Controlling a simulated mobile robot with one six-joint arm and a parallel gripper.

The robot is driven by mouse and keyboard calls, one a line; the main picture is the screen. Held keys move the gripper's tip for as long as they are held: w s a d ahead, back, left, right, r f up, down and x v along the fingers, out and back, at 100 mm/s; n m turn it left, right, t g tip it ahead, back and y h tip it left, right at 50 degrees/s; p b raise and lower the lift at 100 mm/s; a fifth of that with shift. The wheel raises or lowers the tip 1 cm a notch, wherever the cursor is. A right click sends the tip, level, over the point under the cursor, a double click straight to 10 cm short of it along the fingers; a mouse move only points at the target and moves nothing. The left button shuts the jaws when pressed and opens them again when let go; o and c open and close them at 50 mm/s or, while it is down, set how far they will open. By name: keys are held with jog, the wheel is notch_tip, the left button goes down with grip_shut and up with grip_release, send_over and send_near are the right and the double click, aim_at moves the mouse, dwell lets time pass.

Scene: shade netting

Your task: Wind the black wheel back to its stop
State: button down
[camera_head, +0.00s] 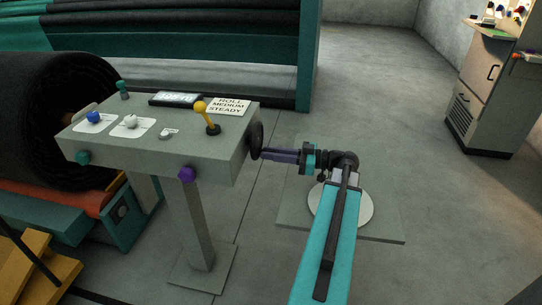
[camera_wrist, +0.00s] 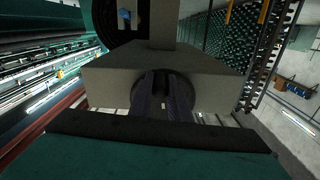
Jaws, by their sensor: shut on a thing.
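The black wheel (camera_head: 256,140) is mounted on the right side of the grey control console (camera_head: 215,150) and shows nearly edge-on in the head view. My gripper (camera_head: 266,154) comes at it from the right, its purple fingers reaching the wheel's lower part. In the wrist view the fingers of my gripper (camera_wrist: 165,97) are close together on the dark round wheel (camera_wrist: 138,96) against the console's pale side. My gripper is shut on the wheel. The fingers and gripper body hide part of the wheel, and no stop can be made out.
The console carries a yellow-knobbed lever (camera_head: 200,107), a display (camera_head: 176,99), a sign (camera_head: 229,106) and several coloured knobs. A large black roll (camera_head: 45,120) stands at left. A grey cabinet (camera_head: 485,95) is at the far right, with open floor between.

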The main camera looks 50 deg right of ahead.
aim_at(259, 128)
jog(key=r+n+b, duration=0.2)
jog(key=n+b, duration=0.2)
jog(key=n, duration=0.4)
jog(key=w+d+r+n+b, duration=0.1)
jog(key=r+n+b, duration=0.2)
jog(key=n, duration=0.6)
jog(key=d+r+n+b, duration=0.1)
jog(key=r+n+b, duration=0.2)
jog(key=n+b, duration=0.2)
jog(key=shift+w+r+n, duration=0.1)
jog(key=shift+n, duration=0.8)
jog(key=shift+w+r+n, duration=0.1)
jog(key=shift+n, duration=0.8)
jog(key=n+b, duration=0.2)
jog(key=s+a+n+b, duration=0.1)
jog(key=shift+r+n+b, duration=0.3)
jog(key=shift+r+b, duration=0.05)
jog(key=shift+b, duration=0.05)
jog(key=n+b, duration=0.1)
jog(key=a+n+b, duration=0.1)
jog(key=n+b, duration=0.1)
jog(key=s+n+b, duration=0.1)
jog(key=n, duration=0.1)
jog(key=shift+a+r, duration=0.4)
jog(key=c, duration=1.7)
grip_release()
jog(key=shift+r, duration=0.1)
